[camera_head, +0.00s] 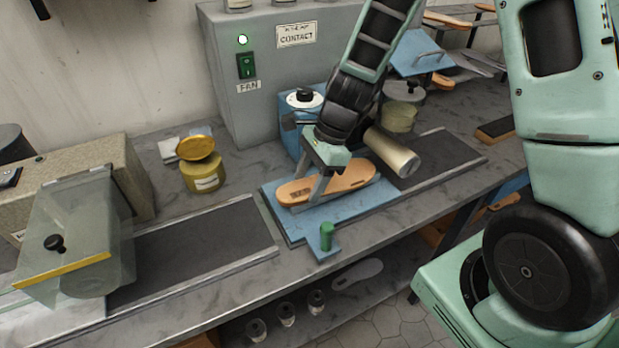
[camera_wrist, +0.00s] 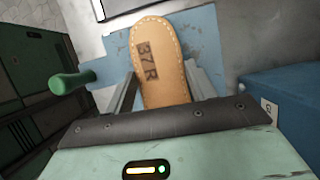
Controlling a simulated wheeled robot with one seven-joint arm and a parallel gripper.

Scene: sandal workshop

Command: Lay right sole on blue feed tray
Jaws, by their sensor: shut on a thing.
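The right sole (camera_head: 350,177) is tan with a stitched edge; in the wrist view the sole (camera_wrist: 160,65) carries the dark mark "37 R". It lies flat over the blue feed tray (camera_head: 277,221), which also shows in the wrist view (camera_wrist: 207,40). Whether the sole touches the tray or hangs just above it I cannot tell. My gripper (camera_head: 311,192) points down over the tray and is shut on the sole, one finger on each side of its width. In the wrist view my gripper (camera_wrist: 160,90) hides the sole's near end.
A green knob (camera_head: 326,236) stands on the tray's front tab. Dark belts (camera_head: 190,250) run to both sides. A metal roller (camera_head: 393,153) lies close right of my gripper. A blue box (camera_head: 290,125) stands behind. A yellow tin (camera_head: 203,175) stands at left.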

